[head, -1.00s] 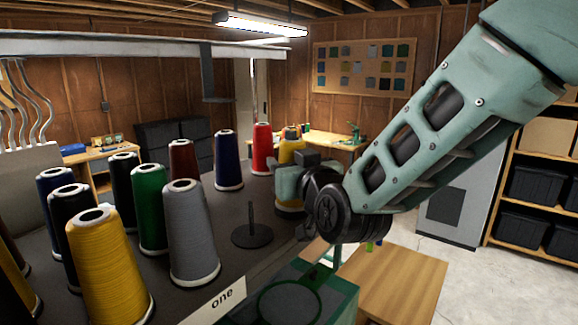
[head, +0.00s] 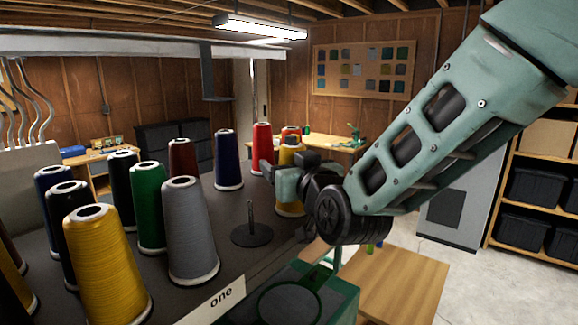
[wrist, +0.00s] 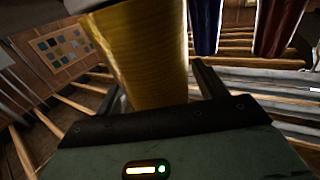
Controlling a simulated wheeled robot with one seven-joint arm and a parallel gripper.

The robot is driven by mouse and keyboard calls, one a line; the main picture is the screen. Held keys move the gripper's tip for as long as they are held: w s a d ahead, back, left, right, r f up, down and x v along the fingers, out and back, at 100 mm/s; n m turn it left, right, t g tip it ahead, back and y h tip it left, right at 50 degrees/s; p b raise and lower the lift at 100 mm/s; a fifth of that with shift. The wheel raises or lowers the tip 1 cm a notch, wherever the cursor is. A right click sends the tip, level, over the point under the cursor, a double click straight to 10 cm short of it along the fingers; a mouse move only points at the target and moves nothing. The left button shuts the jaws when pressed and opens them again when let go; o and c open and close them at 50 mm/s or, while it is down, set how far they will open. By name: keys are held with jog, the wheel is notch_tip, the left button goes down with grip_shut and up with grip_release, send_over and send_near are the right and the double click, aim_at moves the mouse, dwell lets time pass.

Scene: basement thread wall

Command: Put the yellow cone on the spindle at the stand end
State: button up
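The yellow cone (head: 291,203) stands upright near the right edge of the dark stand top, beyond a bare spindle. My gripper (head: 278,172) is at the cone, with fingers apart on either side of it. In the wrist view the cone (wrist: 150,55) fills the space between the fingers (wrist: 158,90), with a gap showing beside it. The bare spindle (head: 252,236), a thin rod on a round dark base, stands nearer the camera. My gripper partly hides the cone; whether a spindle is inside it cannot be seen.
Red (head: 262,150), blue (head: 228,160), grey (head: 190,235) and green (head: 149,205) cones stand to the left, with a second yellow cone (head: 105,265) in front. Another red cone top (head: 291,131) shows behind my gripper.

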jog(key=shift+s+d+f+b, duration=0.15)
jog(key=shift+s+d+b, duration=0.05)
jog(key=shift+s+b, duration=0.25)
jog(key=b+v, duration=0.6)
jog(key=v, duration=1)
jog(key=s+f+n+g+b, duration=0.1)
jog(key=s+f+g+b, duration=0.15)
jog(key=f, duration=0.45)
jog(key=s+a+f+n+g+h+b, duration=0.1)
jog(key=s+f+g, duration=0.1)
jog(key=f+g, duration=0.35)
jog(key=s+f+n+g+b, duration=0.1)
jog(key=s+f+g, duration=0.15)
jog(key=f, duration=0.55)
jog(key=s+d+f+g+h+b, duration=0.2)
jog(key=s+d+f+g+h, duration=0.3)
jog(key=s+d+f, duration=0.3)
jog(key=shift+s+d+f+g+b, duration=0.4)
jog(key=shift+s+f+g, duration=0.2)
jog(key=shift+s, duration=0.3)
